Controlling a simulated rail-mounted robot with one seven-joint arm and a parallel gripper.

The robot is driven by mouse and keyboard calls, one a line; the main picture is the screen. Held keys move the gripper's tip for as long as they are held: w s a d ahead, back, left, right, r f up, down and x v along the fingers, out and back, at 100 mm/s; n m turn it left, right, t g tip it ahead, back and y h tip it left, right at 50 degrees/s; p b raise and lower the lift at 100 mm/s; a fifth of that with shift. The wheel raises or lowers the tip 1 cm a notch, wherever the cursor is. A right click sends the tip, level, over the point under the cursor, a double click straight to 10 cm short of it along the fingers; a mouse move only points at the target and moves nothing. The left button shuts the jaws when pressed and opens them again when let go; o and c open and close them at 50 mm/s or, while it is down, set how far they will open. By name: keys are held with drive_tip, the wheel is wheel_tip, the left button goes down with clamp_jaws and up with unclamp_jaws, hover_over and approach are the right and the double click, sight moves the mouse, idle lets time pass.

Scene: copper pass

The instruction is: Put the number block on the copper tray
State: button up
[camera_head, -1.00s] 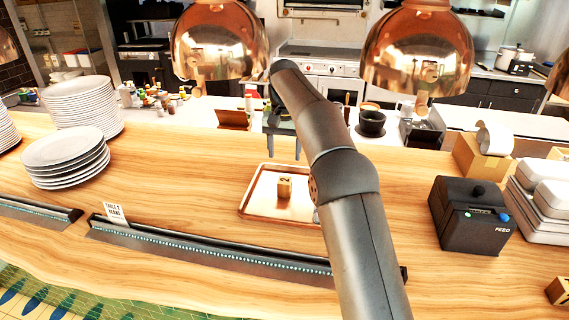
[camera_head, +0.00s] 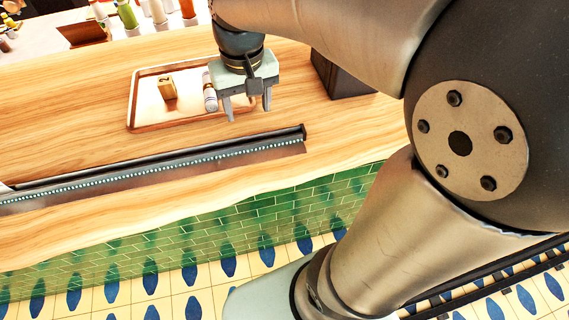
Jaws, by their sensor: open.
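The copper tray (camera_head: 148,122) lies flat on the wooden counter at the upper left of the head view. The number block (camera_head: 167,88), a small wooden cube, sits inside it, left of the tray's middle. My gripper (camera_head: 248,112) points down with its two fingers apart and nothing between them. In the picture it lies over the tray's right end, to the right of the block and apart from it. I cannot tell its height above the counter. The number on the block is too small to read.
A small white cylinder (camera_head: 209,92) stands by the tray's right side, partly next to my gripper. A dark box (camera_head: 340,75) is to the right. A dark rail with lights (camera_head: 160,165) runs along the counter's front. Bare counter lies left of the tray.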

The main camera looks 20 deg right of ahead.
drive_tip(key=s+d+f, duration=0.2)
drive_tip(key=s+f, duration=0.5)
drive_tip(key=s, duration=0.5)
drive_tip(key=shift+s+n, duration=0.3)
drive_tip(key=shift+s, duration=0.1)
